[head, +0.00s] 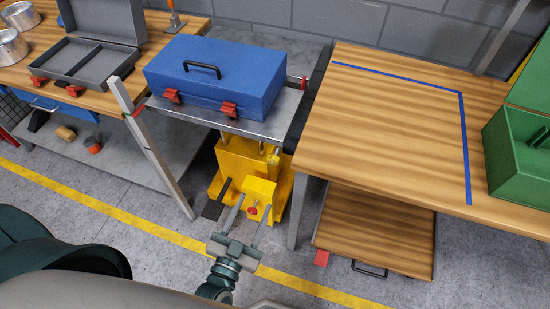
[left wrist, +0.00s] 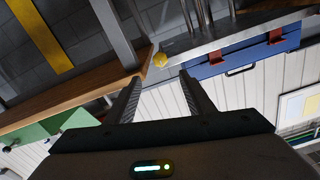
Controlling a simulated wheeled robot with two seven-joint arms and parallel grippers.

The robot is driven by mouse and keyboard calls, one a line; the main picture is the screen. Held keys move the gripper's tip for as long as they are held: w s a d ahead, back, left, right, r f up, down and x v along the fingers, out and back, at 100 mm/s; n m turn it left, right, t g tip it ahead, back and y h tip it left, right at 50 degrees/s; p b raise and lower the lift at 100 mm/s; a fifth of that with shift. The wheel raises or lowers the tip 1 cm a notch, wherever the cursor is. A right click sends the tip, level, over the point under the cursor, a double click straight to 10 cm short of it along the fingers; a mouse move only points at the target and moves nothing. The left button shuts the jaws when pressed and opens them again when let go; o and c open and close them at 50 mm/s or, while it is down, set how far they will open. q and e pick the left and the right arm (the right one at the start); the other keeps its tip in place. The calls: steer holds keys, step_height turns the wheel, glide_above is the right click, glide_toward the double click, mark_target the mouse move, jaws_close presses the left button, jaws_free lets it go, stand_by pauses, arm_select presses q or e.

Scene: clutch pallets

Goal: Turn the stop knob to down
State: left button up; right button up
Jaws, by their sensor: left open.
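The stop knob looks like a small red knob (head: 252,210) on the front of the yellow lift body (head: 262,188), under the metal platform. It is small, and its exact setting cannot be read. My left gripper (head: 255,209) is open in front of the lift, with the red knob showing between its fingers in the head view. I cannot tell how far apart they are in depth. The left wrist view shows the open left fingers (left wrist: 158,92) with nothing between them; a yellow round part (left wrist: 160,60) lies beyond. My right gripper is not in view.
A blue toolbox (head: 215,75) with red latches sits on the metal platform (head: 272,126). A wooden table (head: 390,120) with blue tape stands right, a lower wooden board (head: 375,225) beneath it. A grey slanted post (head: 150,145) stands left of the lift. A green box (head: 515,165) is far right.

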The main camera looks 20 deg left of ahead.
mark_target(272, 163)
arm_select(q)
steer(key=w+p, duration=0.1)
steer(key=w, duration=0.4)
steer(key=w+p, duration=0.1)
steer(key=w, duration=0.4)
steer(key=w+p, duration=0.2)
steer(key=w, duration=0.3)
steer(key=shift+w+d+r, duration=0.1)
steer(key=shift+d, duration=0.15)
steer(key=shift+w, duration=0.9)
steer(key=c, duration=1.1)
